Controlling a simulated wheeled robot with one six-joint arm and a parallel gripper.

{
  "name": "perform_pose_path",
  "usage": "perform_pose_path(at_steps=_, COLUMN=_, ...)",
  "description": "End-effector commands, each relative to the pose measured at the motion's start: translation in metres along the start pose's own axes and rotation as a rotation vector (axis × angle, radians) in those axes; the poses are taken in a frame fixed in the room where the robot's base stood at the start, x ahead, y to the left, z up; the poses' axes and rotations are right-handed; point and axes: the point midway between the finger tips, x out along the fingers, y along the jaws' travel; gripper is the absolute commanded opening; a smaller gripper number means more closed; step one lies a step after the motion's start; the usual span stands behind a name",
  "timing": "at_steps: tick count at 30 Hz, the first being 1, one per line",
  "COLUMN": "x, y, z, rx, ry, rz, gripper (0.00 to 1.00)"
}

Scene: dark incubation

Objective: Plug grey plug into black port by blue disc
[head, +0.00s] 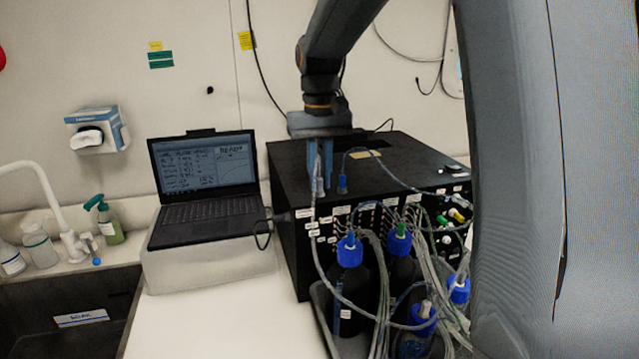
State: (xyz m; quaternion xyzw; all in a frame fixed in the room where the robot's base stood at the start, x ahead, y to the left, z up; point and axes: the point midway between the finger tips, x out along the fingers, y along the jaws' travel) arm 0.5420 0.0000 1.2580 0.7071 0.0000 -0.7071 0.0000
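My gripper (320,184) points down with its blue fingers in front of the black box (288,238). The fingers are close together on a small grey plug (319,190). A pale tube or cable runs down from the plug towards the bottles. A separate blue connector (342,184) shows just right of the fingers, on a thin line. The box's front has several small ports with white labels. I cannot make out which port is the black one or see a blue disc clearly; part of the front is behind tubes and bottles.
Several blue- or green-topped bottles (346,251) stand in a grey tray before the box, with many loose tubes. A laptop (205,180) stands on a white block at left. A sink (70,310) is at lower left. My arm hides the right side.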

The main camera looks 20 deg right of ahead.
Motion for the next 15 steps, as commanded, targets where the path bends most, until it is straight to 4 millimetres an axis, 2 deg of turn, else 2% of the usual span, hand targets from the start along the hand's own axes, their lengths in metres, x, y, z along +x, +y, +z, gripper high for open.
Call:
perform_pose_path(at_steps=1, x=0.0, y=0.0, z=0.0, rx=0.0, ry=0.0, rz=0.0, gripper=0.05)
perform_pose_path(at_steps=2, x=0.0, y=0.0, z=0.0, rx=0.0, ry=0.0, rz=0.0, gripper=0.0)
perform_pose_path(at_steps=15, x=-0.0067, y=0.0, z=-0.0003, rx=0.0, ry=0.001, rz=0.0, gripper=0.0)
